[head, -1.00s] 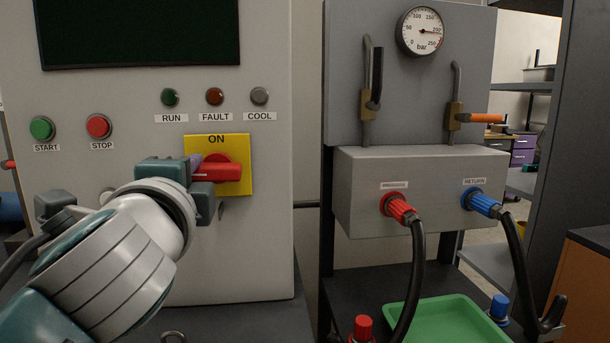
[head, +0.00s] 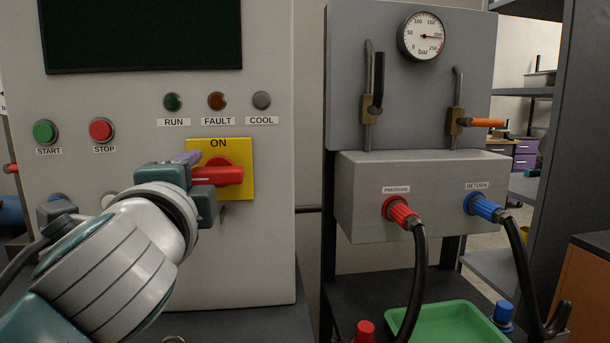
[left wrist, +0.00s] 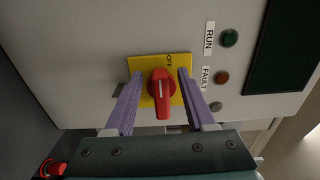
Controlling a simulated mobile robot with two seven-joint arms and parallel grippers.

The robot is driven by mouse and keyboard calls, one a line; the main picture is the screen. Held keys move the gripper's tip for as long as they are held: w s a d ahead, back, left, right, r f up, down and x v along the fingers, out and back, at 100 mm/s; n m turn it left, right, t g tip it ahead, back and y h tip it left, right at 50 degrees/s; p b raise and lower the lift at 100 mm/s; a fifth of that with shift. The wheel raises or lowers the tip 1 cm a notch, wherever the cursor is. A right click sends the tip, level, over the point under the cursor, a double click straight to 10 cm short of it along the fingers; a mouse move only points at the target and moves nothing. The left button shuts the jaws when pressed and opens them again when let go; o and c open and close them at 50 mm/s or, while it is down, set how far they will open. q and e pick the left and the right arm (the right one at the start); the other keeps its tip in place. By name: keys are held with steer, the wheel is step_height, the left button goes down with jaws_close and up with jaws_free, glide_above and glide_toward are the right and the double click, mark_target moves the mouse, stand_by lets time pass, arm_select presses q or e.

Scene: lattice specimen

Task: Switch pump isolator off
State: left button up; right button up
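The pump isolator is a red rotary handle (head: 222,175) on a yellow plate (head: 244,150) on the grey cabinet front. In the head view the handle lies about level, its free end pointing right, with ON printed above. In the left wrist view the red handle (left wrist: 162,98) points down the picture, and OFF shows on the yellow plate (left wrist: 150,60) beyond its other end. My left gripper (left wrist: 160,76) is open, with one purple finger on each side of the handle and gaps showing. In the head view the left gripper (head: 193,168) covers the plate's left side. My right gripper is not in view.
START (head: 45,132) and STOP (head: 102,130) buttons sit left of the isolator. RUN, FAULT and COOL lamps (head: 217,101) are just above. To the right stand a hydraulic manifold (head: 360,220) with hoses, a gauge (head: 421,36) and a green tray (head: 455,325).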

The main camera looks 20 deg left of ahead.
arm_select(q)
steer(key=b+v, duration=0.1)
steer(key=v, duration=0.9)
steer(key=shift+a, duration=0.15)
stand_by(0.4)
